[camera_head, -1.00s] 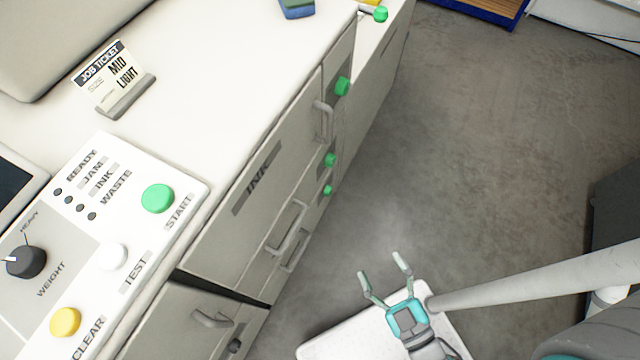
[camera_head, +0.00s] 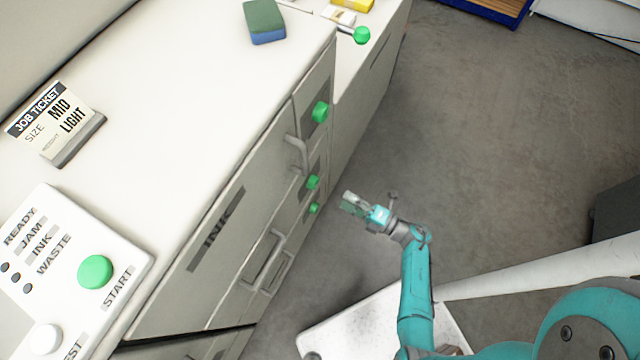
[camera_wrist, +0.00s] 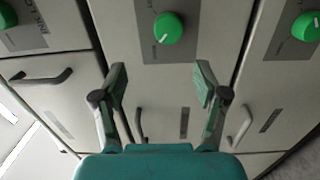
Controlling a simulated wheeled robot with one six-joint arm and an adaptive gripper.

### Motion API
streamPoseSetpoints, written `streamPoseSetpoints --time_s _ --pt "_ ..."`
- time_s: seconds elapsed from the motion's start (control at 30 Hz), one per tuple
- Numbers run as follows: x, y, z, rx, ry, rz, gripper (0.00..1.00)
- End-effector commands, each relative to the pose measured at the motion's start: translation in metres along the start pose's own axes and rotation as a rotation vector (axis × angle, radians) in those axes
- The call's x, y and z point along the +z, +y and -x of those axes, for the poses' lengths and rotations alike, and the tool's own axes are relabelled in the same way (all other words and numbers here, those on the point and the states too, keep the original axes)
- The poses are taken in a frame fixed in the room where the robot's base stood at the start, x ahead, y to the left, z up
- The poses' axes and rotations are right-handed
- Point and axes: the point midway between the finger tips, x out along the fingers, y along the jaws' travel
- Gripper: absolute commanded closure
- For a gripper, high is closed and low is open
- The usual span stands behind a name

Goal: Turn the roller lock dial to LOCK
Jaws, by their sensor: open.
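I cannot tell from the labels which is the roller lock dial. In the wrist view one green dial (camera_wrist: 168,28) with a white pointer mark sits on a grey plate, ahead of and between my fingers. Another dial (camera_wrist: 8,15), by a label that seems to read INK LOCK, is at the left edge, and a third (camera_wrist: 306,26) is at the right. My gripper (camera_head: 350,200) is open and empty, apart from the dials; it also shows in the wrist view (camera_wrist: 160,78).
The cabinet (camera_head: 250,215) has protruding handles (camera_head: 298,153) near the dials. A job ticket stand (camera_head: 75,140), a control panel (camera_head: 120,255) and a green-blue sponge (camera_head: 264,22) are on top. A farther green knob (camera_head: 361,35) sits beyond. Grey floor (camera_head: 480,130) is free at right.

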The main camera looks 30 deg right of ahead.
Motion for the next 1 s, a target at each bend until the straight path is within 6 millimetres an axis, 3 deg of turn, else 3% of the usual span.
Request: streamPoseSetpoints --time_s 0.1,0.37,1.0 --pt "0.011 -0.007 0.003 -0.023 0.031 0.022 0.27" --pt "0.012 -0.011 -0.009 -0.032 0.048 0.03 0.27" --pt "0.009 -0.013 -0.089 -0.031 0.046 0.03 0.27"
